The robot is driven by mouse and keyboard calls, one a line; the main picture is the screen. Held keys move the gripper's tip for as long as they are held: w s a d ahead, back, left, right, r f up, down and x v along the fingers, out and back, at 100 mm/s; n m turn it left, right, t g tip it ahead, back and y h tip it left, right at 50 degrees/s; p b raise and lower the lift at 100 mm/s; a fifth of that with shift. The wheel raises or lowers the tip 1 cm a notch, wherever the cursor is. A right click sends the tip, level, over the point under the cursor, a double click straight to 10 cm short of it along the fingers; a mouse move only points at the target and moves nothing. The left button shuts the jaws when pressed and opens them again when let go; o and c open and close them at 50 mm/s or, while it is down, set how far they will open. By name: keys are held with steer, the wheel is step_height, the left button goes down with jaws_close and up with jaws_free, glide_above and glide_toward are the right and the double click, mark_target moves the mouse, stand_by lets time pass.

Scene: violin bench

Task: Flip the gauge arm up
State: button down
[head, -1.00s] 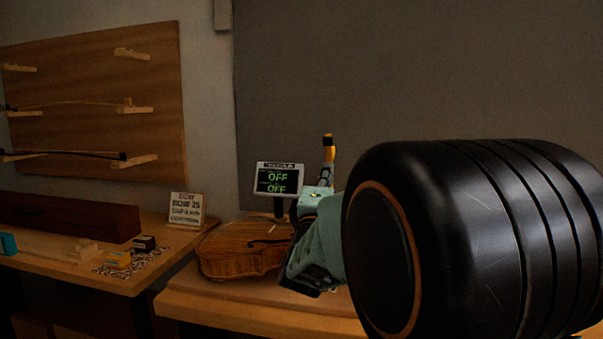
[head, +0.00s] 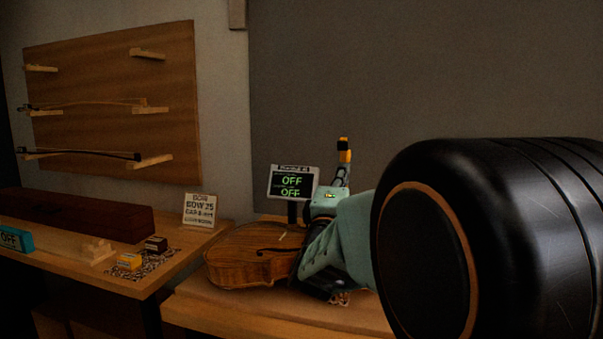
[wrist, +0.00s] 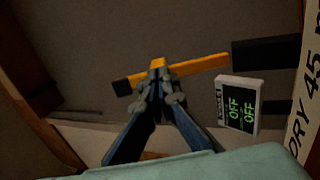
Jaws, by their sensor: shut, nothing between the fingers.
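The gauge arm shows as a yellow bar with a black end (wrist: 200,67) in the wrist view, running across just beyond my fingertips. In the head view its yellow and black upper part (head: 344,152) stands above my wrist. My gripper (wrist: 158,74) is shut and empty, its tips at or very near the bar; I cannot tell if they touch. The display (head: 292,183) reads OFF on both lines and also shows in the wrist view (wrist: 237,104).
A violin body (head: 250,257) lies on the bench (head: 230,311) left of my wrist. A side table (head: 95,277) at left holds a dark long case (head: 80,216), small boxes and a sign (head: 199,210). A wooden rack (head: 112,100) with bows is on the wall.

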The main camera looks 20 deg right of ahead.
steer(key=shift+r+p, duration=0.15)
steer(key=shift+p, duration=0.15)
steer(key=shift+w+d+r+p, duration=0.1)
steer(key=shift+p, duration=0.55)
